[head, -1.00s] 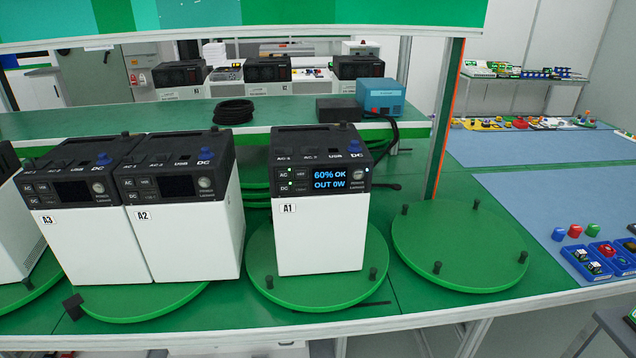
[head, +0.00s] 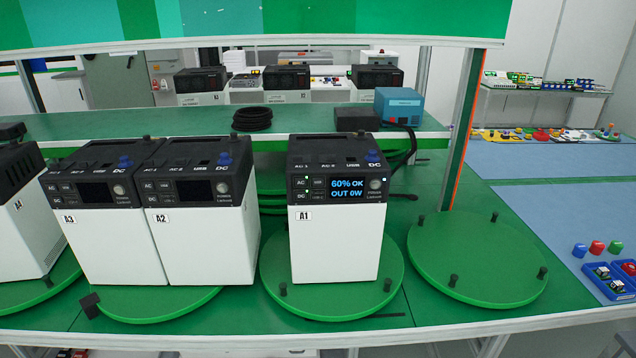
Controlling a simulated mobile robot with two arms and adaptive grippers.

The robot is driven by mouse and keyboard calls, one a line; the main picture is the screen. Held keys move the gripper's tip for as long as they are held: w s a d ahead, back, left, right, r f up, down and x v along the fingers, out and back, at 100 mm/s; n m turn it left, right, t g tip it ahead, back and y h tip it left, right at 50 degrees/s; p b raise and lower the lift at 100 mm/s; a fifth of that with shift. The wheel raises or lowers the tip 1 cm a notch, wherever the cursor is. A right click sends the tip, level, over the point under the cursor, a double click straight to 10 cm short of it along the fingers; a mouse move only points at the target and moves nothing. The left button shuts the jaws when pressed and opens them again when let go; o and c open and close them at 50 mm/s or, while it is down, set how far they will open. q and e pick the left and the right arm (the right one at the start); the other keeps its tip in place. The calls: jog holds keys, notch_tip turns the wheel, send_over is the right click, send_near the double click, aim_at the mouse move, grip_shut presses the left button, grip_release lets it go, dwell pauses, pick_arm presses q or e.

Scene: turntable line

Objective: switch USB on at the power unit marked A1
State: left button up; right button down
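The power unit marked A1 (head: 337,243) stands upright on a green turntable (head: 272,262) in the middle of the bench. Its black front panel shows a lit screen (head: 344,189) reading "60% OK OUT 0W". Left of the screen are the AC button (head: 301,182), the DC button (head: 302,195) and a small button (head: 319,183) beside AC, whose label is too small to read surely. A small green light shows near AC. Neither gripper is in view.
Units A2 (head: 207,245) and A3 (head: 115,245) stand close together to the left, with dark screens, and A4 (head: 28,225) is further left. An empty turntable (head: 478,255) is to the right. A black cable coil (head: 252,118) and a blue box (head: 398,105) lie behind.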

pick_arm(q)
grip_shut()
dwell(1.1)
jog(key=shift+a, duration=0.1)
